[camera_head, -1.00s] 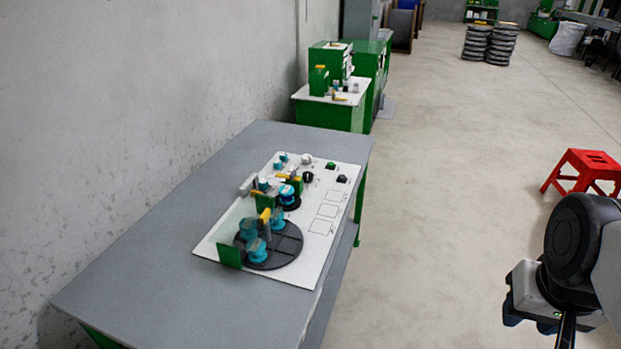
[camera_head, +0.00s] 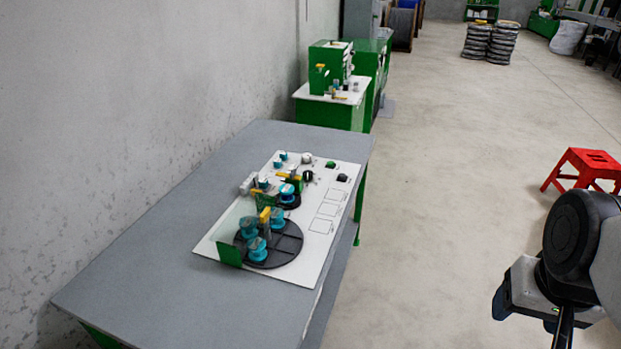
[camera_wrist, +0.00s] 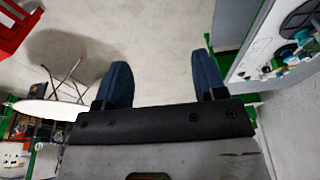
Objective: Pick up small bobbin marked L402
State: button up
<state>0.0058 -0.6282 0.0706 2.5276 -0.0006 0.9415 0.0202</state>
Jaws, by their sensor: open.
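Several teal bobbins (camera_head: 257,248) stand on a round dark tray (camera_head: 286,244) on a white board on the grey table. Smaller teal bobbins (camera_head: 283,156) stand near the board's far left corner. No L402 mark can be read at this size, so I cannot tell which bobbin bears it. In the head view my arm's end is at the lower right, well apart from the table. In the wrist view my gripper (camera_wrist: 157,82) is open and empty, its two blue fingers apart over bare floor.
The white board (camera_head: 311,268) also bears green brackets, dark and white knobs and printed squares. The grey table (camera_head: 170,262) stands along the wall. A red stool (camera_head: 584,170) is on the floor at right. A green machine bench (camera_head: 330,115) stands behind. Floor between table and stool is clear.

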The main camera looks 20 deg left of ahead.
jog(key=w+a+m+g+y, duration=0.1)
jog(key=w+a+m+y, duration=0.45)
jog(key=w+a, duration=1.05)
jog(key=m+y, duration=0.7)
jog(key=m, duration=0.3)
send_over(292, 192)
jog(key=s+d, duration=0.8)
jog(key=d, duration=0.6)
notch_tip(292, 192, down, 15)
jog(key=w+a+f+m, duration=0.1)
jog(key=w+a+f, duration=0.1)
jog(key=a+f, duration=0.1)
jog(key=w+a+f+m+t, duration=0.1)
jog(key=w+a+f+m, duration=0.1)
jog(key=a+f, duration=0.1)
jog(key=w+a+f+m+t, duration=0.1)
jog(key=w+a+f+m, duration=0.1)
jog(key=f, duration=0.3)
jog(key=shift+m+x, duration=0.25)
jog(key=shift+x, duration=0.55)
jog(key=shift+w+a+f+t+y, duration=0.2)
jog(key=shift+a+f+t+y, duration=0.05)
jog(key=shift+a+f+t, duration=0.1)
jog(key=shift+x, duration=1.2)
jog(key=shift+a+f, duration=0.1)
